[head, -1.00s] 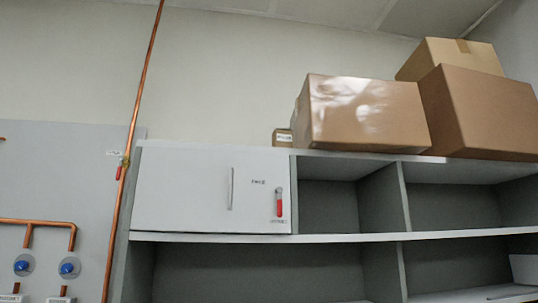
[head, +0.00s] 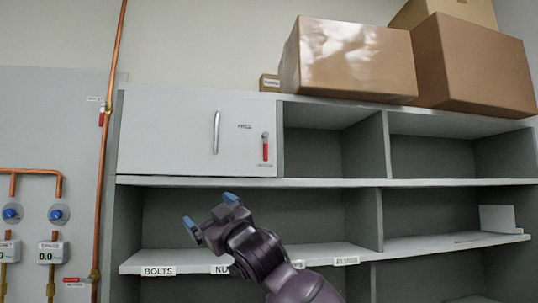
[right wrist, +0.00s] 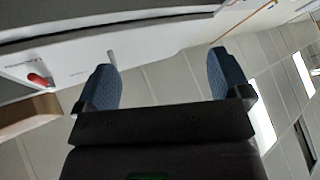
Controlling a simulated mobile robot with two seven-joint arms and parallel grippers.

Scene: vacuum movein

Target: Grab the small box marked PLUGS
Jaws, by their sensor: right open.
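A small brown cardboard box (head: 269,83) with a pale label sits on top of the shelf unit, left of a large carton. Its label is too small to read, and its right side is partly hidden by the carton. A PLUGS label (head: 346,260) is on the edge of a lower shelf, and no box shows above it. My right gripper (head: 211,214) is open and empty, in front of the shelf unit, below the white cabinet door and well below the small box. Its open fingers (right wrist: 162,80) also show in the right wrist view. My left gripper is not in view.
Large cartons (head: 350,60) stand on the unit's top. The cabinet door (head: 165,135) is closed, with a red lever (head: 265,147). Copper pipes (head: 110,130) run at the left. The open compartments look mostly empty. A brown edge (right wrist: 25,116) shows at the wrist view's left.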

